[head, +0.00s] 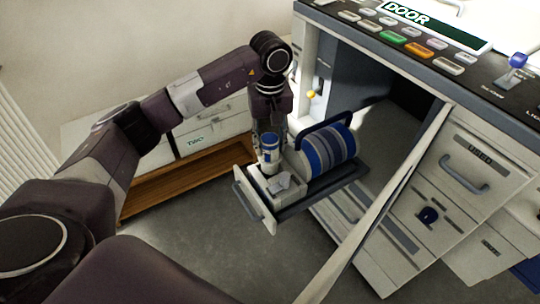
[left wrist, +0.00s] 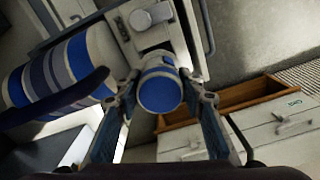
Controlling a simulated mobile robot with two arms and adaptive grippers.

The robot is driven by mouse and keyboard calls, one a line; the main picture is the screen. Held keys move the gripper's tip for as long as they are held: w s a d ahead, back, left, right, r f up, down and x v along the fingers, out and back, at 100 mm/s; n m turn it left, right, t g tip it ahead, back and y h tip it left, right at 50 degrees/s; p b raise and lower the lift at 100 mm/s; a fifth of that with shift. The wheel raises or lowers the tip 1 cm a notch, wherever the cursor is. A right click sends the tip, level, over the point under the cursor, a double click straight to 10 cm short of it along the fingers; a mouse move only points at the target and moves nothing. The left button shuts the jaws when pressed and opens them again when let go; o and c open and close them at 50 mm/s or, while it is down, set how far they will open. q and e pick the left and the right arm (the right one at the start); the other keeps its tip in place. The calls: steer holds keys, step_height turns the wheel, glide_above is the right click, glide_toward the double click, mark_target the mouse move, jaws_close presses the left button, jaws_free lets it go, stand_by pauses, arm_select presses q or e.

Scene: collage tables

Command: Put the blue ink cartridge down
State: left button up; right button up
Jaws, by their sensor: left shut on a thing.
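The blue ink cartridge (head: 269,153) is white with blue bands. My left gripper (head: 269,143) is shut on it and holds it roughly upright over the pulled-out tray (head: 253,207) of the machine. In the left wrist view the cartridge (left wrist: 160,92) shows its round blue end between the two fingers of the left gripper (left wrist: 162,98). I cannot tell whether its lower end touches the tray. My right gripper is not in view.
A blue-and-white striped roll (head: 328,147) with a dark handle lies on the tray, right beside the cartridge. The machine's control panel (head: 425,40) reads DOOR. An open wooden drawer (head: 185,180) is behind on the left. Grey floor (head: 200,240) is clear in front.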

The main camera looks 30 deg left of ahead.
mark_target(270, 155)
arm_select(q)
step_height(270, 155, down, 4)
steer(key=shift+f, duration=0.1)
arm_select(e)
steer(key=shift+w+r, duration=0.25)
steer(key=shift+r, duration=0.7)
arm_select(q)
steer(key=shift+f+b, duration=0.1)
steer(key=shift+b, duration=0.2)
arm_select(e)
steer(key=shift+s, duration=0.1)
arm_select(q)
steer(key=o, duration=1.3)
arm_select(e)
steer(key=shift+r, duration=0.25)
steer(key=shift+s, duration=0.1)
arm_select(q)
step_height(270, 155, up, 12)
steer(key=shift+r+p, duration=0.1)
steer(key=shift+p, duration=0.65)
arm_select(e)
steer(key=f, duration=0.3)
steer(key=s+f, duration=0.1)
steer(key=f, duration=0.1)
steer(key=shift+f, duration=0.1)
